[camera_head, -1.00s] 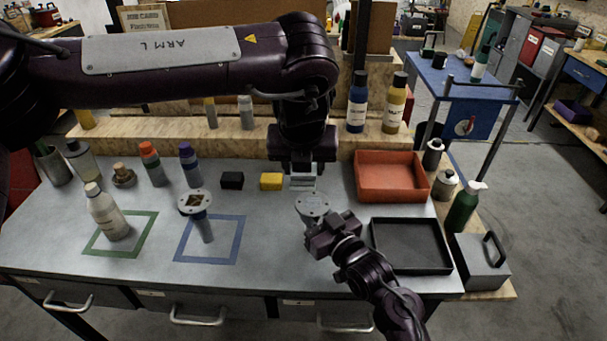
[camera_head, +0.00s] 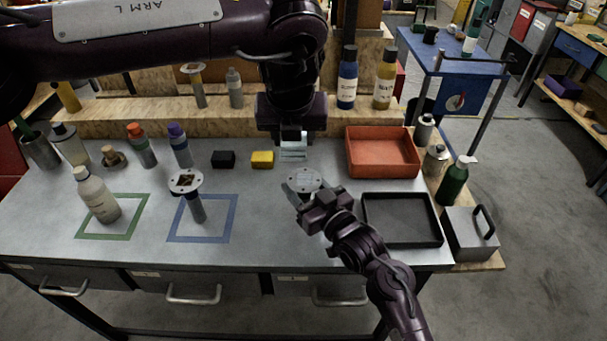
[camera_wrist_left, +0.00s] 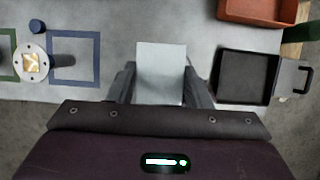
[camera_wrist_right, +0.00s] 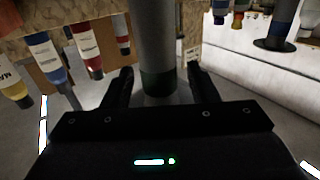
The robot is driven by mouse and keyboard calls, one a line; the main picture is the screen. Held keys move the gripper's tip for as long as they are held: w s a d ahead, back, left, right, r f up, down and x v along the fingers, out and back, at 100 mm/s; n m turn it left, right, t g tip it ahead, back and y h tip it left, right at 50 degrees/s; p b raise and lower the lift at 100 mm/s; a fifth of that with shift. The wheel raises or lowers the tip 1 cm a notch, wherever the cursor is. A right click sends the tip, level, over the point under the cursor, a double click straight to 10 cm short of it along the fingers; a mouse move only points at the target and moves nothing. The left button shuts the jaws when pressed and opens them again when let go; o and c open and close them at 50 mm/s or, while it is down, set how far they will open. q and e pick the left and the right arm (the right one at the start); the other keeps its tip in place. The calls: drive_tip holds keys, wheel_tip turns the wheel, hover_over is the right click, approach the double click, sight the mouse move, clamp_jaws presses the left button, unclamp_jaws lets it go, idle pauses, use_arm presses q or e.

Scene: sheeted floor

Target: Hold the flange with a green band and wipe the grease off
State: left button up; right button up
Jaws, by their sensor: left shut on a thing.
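In the head view the flange (camera_head: 305,178) has a round grey plate on top, by my right gripper (camera_head: 308,190). The right wrist view, which is upside down, shows its grey tube (camera_wrist_right: 156,40) with a dark green band (camera_wrist_right: 158,82) between the fingers. Those fingers stand apart with narrow gaps beside the tube, so the gripper looks open around it. My left gripper (camera_head: 293,140) is shut on a pale flat pad or cloth (camera_wrist_left: 161,72) just behind the flange plate. Any grease on the flange cannot be made out.
Another flange (camera_head: 187,182) stands in a blue-outlined square (camera_head: 225,225). A white bottle (camera_head: 97,195) stands in a green-outlined square. A red tray (camera_head: 355,165) and black tray (camera_head: 402,240) lie right. Black and yellow blocks sit behind. The front middle of the table is clear.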

drive_tip(key=shift+f, duration=0.1)
drive_tip(key=v, duration=1.2)
